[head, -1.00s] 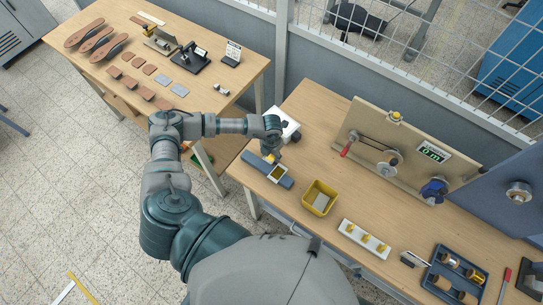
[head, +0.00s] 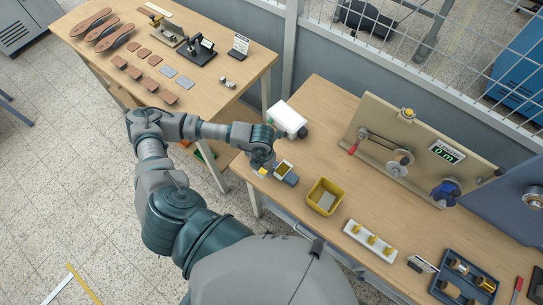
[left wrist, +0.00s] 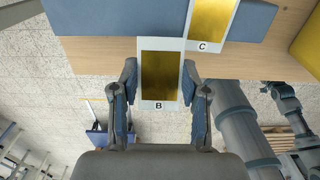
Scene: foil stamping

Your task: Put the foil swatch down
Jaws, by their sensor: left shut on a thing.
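My left gripper (head: 262,170) is shut on a foil swatch, a white card with a gold panel marked B (left wrist: 160,75). In the left wrist view, the fingers hold it by its two long sides. Its far end overlaps the blue pad (left wrist: 95,18), and its near end shows against the floor past the table edge. In the head view, the swatch shows only as a small yellow patch under the gripper. A second swatch marked C (left wrist: 212,20) lies on the pad and also shows in the head view (head: 284,170). The arm hides part of the pad.
A yellow bin (head: 325,197) stands right of the pad, and a white box (head: 288,117) behind the gripper. A white rack with yellow pieces (head: 370,240) and a fixture with a display (head: 425,155) stand farther right. The wooden table's (head: 325,105) left edge is close by.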

